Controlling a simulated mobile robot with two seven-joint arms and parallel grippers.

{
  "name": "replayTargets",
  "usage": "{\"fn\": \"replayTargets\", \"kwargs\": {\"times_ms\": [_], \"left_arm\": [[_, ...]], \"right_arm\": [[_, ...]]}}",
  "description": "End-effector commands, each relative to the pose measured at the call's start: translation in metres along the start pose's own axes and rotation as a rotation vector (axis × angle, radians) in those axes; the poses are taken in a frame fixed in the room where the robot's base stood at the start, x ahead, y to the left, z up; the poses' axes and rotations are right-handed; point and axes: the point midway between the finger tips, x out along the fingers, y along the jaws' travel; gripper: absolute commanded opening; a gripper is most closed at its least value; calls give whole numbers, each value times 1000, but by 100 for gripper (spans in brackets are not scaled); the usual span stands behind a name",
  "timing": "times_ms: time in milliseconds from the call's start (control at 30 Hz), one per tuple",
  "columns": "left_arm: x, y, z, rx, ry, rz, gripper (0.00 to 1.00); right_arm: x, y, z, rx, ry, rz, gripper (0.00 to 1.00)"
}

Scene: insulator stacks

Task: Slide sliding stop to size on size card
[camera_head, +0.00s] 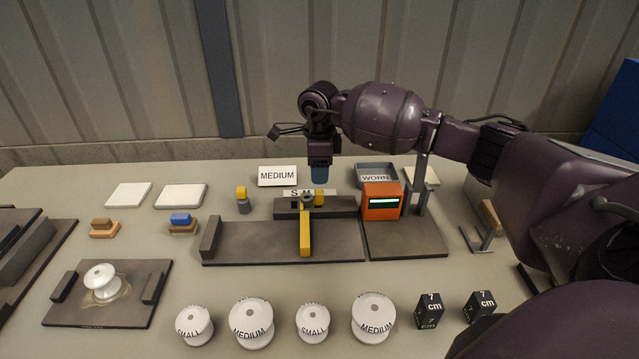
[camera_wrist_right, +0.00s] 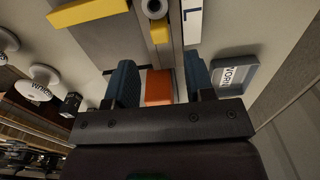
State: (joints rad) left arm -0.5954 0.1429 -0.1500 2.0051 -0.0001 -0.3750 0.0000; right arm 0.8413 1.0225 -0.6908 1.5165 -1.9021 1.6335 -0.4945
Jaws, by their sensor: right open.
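The sliding stop, a yellow bar (camera_head: 305,232) with a dark round knob (camera_head: 307,200), crosses the grey rail fixture (camera_head: 255,240). A small yellow block sits beside the knob. The stop also shows at the top of the wrist view (camera_wrist_right: 88,12). A lettered scale strip (camera_head: 292,192) lies behind it, partly hidden; its L end (camera_wrist_right: 191,22) shows in the wrist view. The size card (camera_head: 278,176) reads MEDIUM. My right gripper (camera_head: 319,176) hangs above and behind the stop; its blue fingers (camera_wrist_right: 160,82) are apart and empty. My left gripper is out of view.
An orange box with a display (camera_head: 381,201) stands right of the stop. A WORN tray (camera_head: 376,171) lies behind it. Several white spools (camera_head: 251,325) and black 7 cm blocks (camera_head: 430,311) line the front. A spool (camera_head: 100,281) sits on a left plate.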

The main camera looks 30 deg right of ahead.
Motion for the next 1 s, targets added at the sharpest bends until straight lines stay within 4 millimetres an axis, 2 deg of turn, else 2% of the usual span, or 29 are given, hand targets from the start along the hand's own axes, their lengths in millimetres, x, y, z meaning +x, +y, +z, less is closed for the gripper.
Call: {"fn": "replayTargets", "kwargs": {"times_ms": [100,300,900,1000], "left_arm": [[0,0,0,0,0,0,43],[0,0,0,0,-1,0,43],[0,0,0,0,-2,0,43],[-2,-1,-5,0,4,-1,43]], "right_arm": [[-19,0,0,-1,1,-3,49],[-34,0,0,-1,1,0,49],[-36,0,0,-1,1,0,49],[-45,0,0,-1,-3,-5,49]]}}
